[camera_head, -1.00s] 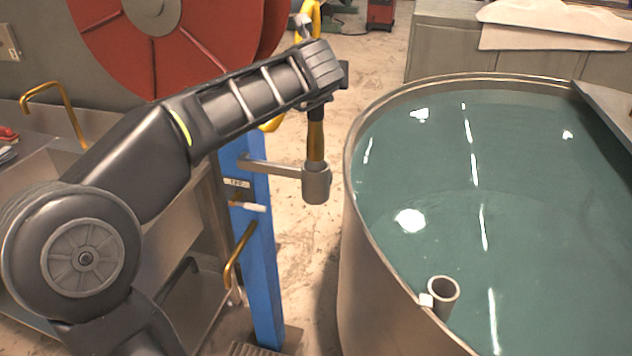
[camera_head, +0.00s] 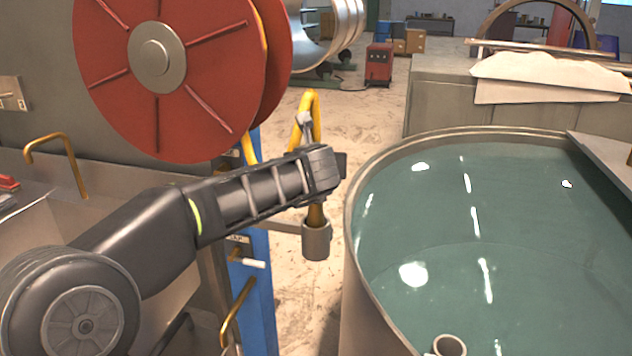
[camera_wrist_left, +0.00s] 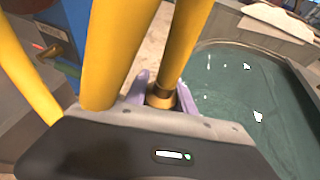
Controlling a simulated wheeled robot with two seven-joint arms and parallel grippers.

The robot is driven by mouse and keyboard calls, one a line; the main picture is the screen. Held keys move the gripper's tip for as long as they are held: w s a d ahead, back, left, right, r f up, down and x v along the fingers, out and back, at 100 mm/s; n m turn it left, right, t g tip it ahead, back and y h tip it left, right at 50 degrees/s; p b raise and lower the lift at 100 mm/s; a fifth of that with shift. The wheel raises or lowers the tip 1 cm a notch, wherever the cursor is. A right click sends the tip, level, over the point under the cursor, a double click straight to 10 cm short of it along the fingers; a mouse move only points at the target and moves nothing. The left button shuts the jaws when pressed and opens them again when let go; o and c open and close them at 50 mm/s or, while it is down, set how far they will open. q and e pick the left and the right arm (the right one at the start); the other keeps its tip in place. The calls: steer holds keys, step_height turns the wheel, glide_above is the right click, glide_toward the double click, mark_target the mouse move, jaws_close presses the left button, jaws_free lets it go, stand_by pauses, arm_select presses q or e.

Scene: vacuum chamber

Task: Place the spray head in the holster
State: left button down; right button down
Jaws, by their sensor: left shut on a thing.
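The spray head (camera_head: 315,214) shows as a short brass-coloured length below my left gripper (camera_head: 320,192). The gripper is shut on it and holds it about upright. Its lower end appears to be inside the open top of the grey cup-shaped holster (camera_head: 316,243), which hangs on an arm from the blue post (camera_head: 262,300). Only a small gap shows between gripper and holster. In the left wrist view a brass collar (camera_wrist_left: 161,96) sits between the purple fingertips; the spray head's lower part is hidden there. My right gripper is not in view.
A yellow hose (camera_head: 307,105) loops above the gripper, near the red reel (camera_head: 190,80). A tank of green liquid (camera_head: 355,215) stands close on the right, with a short grey tube (camera_head: 450,346) at its near rim. A metal sink (camera_head: 90,200) lies left.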

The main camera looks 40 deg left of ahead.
arm_select(q)
steer(key=shift+r, duration=0.1)
steer(key=shift+f+b, duration=0.35)
steer(key=shift+f, duration=1.5)
steer(key=shift+f, duration=0.2)
steer(key=c, duration=1.1)
jaws_free()
steer(key=shift+o, duration=0.2)
steer(key=shift+r, duration=0.15)
steer(key=b+v, duration=0.1)
steer(key=v, duration=1.1)
steer(key=shift+b, duration=0.4)
steer(key=shift+d, duration=0.1)
